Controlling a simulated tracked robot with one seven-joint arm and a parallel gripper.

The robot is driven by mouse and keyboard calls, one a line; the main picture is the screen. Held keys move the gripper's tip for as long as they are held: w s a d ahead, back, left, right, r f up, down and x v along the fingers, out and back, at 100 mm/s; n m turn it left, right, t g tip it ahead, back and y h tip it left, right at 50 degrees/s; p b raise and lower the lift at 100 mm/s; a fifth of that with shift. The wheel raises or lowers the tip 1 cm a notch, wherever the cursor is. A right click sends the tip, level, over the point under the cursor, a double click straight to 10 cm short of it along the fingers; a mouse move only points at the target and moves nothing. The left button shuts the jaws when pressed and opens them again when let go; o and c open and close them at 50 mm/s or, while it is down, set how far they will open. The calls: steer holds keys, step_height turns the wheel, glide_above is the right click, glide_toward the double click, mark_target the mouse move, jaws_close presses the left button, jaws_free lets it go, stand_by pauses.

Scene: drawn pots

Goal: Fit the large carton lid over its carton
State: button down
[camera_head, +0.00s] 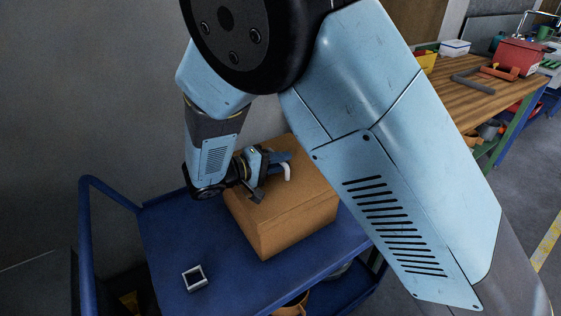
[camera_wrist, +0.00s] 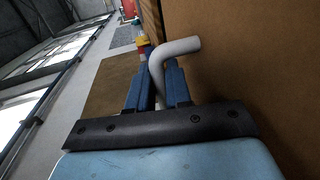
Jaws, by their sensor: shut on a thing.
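A brown carton (camera_head: 290,225) stands on the blue cart, partly hidden behind my arm. Its top face (camera_head: 305,185) is brown too; I cannot tell where the large lid ends and the carton begins, or whether the lid is seated. A white bent handle (camera_head: 287,172) is at the top face; it also shows in the wrist view (camera_wrist: 180,47), against a large brown surface (camera_wrist: 250,75). My gripper (camera_head: 277,163) is over the top face, with its blue fingers (camera_wrist: 160,75) shut on the white handle, one on each side.
The blue cart (camera_head: 165,235) has a raised rail (camera_head: 88,235) at the left. A small white square frame (camera_head: 194,278) lies on its front left, with bare deck around it. A grey wall is behind. A wooden bench (camera_head: 455,90) with a red toolbox (camera_head: 520,55) stands at right.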

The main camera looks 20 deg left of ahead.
steer(key=shift+f, duration=0.5)
steer(key=c, duration=1)
jaws_free()
steer(key=shift+o, duration=0.2)
steer(key=shift+a, duration=0.1)
steer(key=v, duration=1.3)
steer(key=shift+s+a, duration=0.15)
steer(key=shift+s, duration=0.2)
